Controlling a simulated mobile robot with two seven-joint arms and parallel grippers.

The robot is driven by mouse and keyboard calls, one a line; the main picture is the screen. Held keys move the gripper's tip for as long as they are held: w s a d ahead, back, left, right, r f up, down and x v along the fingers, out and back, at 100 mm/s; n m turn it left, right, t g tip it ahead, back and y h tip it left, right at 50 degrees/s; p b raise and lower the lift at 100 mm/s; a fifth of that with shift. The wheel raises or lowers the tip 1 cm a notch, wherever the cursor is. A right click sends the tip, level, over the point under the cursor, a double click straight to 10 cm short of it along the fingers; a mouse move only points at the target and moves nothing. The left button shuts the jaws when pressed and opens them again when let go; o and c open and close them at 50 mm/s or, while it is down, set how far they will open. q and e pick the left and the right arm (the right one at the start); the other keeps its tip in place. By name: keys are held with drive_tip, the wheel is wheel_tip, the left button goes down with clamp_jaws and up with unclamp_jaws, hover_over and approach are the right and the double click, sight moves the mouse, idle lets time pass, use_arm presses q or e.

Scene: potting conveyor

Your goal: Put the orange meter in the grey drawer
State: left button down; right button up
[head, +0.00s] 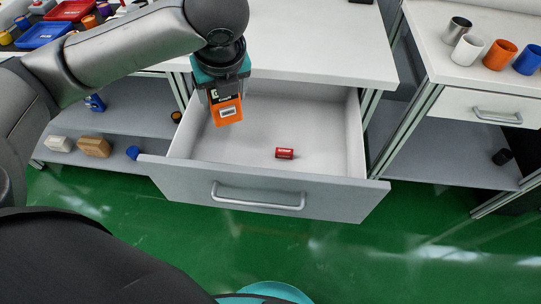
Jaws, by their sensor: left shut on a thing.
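The orange meter (227,111) is held by my left gripper (222,92), which comes in from the left and points down. The gripper is shut on the meter. The meter hangs over the left back part of the open grey drawer (264,195). From this view I cannot tell how high it is above the drawer floor. A small red object (284,153) lies on the drawer's white floor, right of the meter. My right gripper is not in view.
A white worktop (310,40) is above and behind the drawer. Several cups, one of them orange (499,54), stand on the right table. A lower shelf (130,110) at the left holds small items. Most of the drawer floor is clear.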

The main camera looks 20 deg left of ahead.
sight(211, 98)
use_arm(q)
drive_tip(key=a+m, duration=0.1)
drive_tip(key=a+f+m+b, duration=0.1)
drive_tip(key=shift+w+f+m+t+h, duration=0.15)
drive_tip(key=shift+m+t+h, duration=0.15)
drive_tip(key=shift+m+h, duration=0.1)
drive_tip(key=m, duration=0.1)
drive_tip(key=a+m+h+b, duration=0.1)
drive_tip(key=m, duration=0.1)
drive_tip(key=shift+w+a+f+b, duration=0.1)
drive_tip(key=shift+w+a+b, duration=0.1)
drive_tip(key=shift+a+b, duration=0.1)
drive_tip(key=shift+f, duration=0.2)
drive_tip(key=shift+f+b, duration=4.65)
drive_tip(key=shift+f, duration=3.65)
wheel_tip(211, 98, down, 3)
drive_tip(key=shift+r+b, duration=0.1)
drive_tip(key=shift+b, duration=0.7)
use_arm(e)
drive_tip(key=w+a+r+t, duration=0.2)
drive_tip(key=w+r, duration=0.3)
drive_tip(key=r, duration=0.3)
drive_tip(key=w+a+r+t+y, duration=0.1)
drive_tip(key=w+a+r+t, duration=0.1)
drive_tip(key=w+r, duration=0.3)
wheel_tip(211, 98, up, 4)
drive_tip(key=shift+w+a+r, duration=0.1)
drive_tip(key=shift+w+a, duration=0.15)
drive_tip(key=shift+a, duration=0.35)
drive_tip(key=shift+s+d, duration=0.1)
